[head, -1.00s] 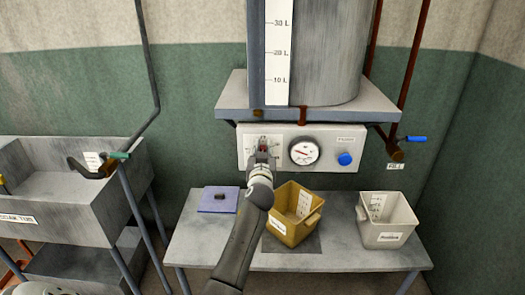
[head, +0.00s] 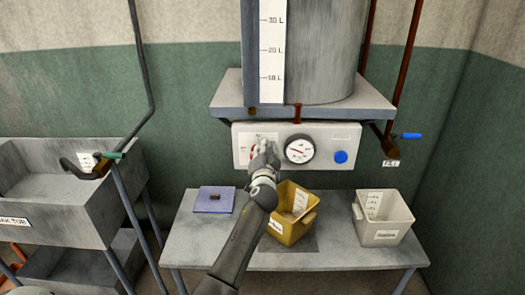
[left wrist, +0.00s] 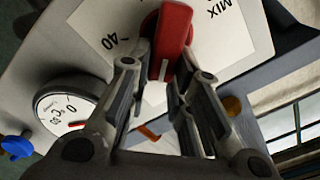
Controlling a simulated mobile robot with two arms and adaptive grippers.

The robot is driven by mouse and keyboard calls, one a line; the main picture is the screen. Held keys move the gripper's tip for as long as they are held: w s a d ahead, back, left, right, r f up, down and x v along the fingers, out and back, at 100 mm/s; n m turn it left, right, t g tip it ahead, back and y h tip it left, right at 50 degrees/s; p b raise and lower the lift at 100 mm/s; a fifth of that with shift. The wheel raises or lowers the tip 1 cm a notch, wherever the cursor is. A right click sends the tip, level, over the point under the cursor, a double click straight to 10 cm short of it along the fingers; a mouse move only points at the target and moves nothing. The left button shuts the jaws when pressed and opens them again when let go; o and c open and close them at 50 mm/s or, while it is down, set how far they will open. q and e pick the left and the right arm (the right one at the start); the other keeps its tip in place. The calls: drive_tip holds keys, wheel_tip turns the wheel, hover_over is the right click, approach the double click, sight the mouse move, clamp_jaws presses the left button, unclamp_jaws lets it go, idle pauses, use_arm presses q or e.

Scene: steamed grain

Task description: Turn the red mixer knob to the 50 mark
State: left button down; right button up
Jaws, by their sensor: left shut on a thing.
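The red mixer knob (left wrist: 172,38) sits on a white dial plate in the left wrist view. A white line marks its lower end. A "40" mark is left of it and the word "MIX" is at upper right; I cannot see a 50 mark. My left gripper (left wrist: 163,75) is shut on the knob, one finger on each side. In the head view the left gripper (head: 264,147) is at the left part of the white control panel (head: 330,163), with a bit of the red knob (head: 254,152) showing left of it.
A metal shelf (head: 330,112) with a tank juts out above.

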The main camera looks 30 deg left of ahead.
use_arm(q)
drive_tip(key=shift+s+a+f+m+p, duration=0.25)
drive_tip(key=shift+f+m+p, duration=0.9)
drive_tip(key=shift+m, duration=3.25)
drive_tip(key=shift+s+a+f+m+p, duration=0.1)
drive_tip(key=shift+a+f+m+p, duration=0.3)
drive_tip(key=shift+m+p, duration=2.65)
drive_tip(key=shift+s+a+f+m+p, duration=0.15)
drive_tip(key=shift+f+m, duration=0.8)
drive_tip(key=shift+m, duration=4.8)
drive_tip(key=shift+s, duration=0.1)
drive_tip(key=c, duration=1.3)
unclamp_jaws()
drive_tip(key=shift+a, duration=0.1)
drive_tip(key=shift+r, duration=0.1)
